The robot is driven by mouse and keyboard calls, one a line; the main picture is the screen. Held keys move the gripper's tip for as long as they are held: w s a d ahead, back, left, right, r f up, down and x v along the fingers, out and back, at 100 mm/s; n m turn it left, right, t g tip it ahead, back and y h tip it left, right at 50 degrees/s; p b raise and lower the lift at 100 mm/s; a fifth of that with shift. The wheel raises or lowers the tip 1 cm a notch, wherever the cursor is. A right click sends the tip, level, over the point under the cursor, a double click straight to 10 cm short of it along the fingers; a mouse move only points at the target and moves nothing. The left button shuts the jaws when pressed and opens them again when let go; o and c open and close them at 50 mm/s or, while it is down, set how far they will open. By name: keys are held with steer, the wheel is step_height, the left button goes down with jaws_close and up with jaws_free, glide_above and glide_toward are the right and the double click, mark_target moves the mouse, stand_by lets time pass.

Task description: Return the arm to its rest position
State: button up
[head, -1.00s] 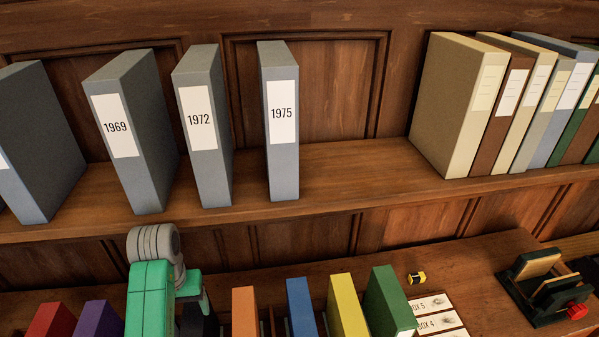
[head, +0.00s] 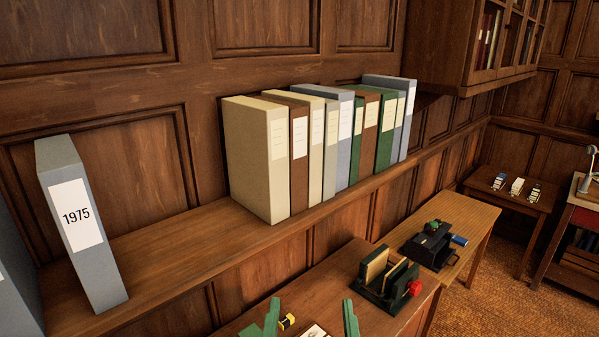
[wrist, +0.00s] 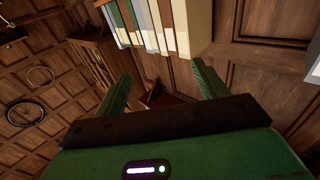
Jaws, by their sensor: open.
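My gripper (head: 311,316) shows at the bottom of the head view as two green fingers set well apart. It is open, and nothing is held between the fingers. In the wrist view my gripper (wrist: 160,78) also shows its fingers spread, with wood panelling and a row of binders beyond them. The rest of my arm is out of the head view, below its lower edge.
A grey 1975 binder (head: 77,222) stands on the shelf (head: 172,240) at left. Several binders (head: 258,165) stand farther right. Below are a yellow-black item (head: 287,321), a dark holder with a red knob (head: 388,280) and a black device (head: 430,246).

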steer(key=s+r+t+p, duration=0.2)
steer(key=s+r+t, duration=0.1)
steer(key=r, duration=0.9)
steer(key=s+a+r+t+p, duration=0.1)
steer(key=s+r+t+p, duration=0.2)
steer(key=r, duration=1)
steer(key=s, duration=0.3)
steer(key=shift+r+t+p, duration=0.15)
steer(key=shift+t+p, duration=0.15)
steer(key=shift+t, duration=0.1)
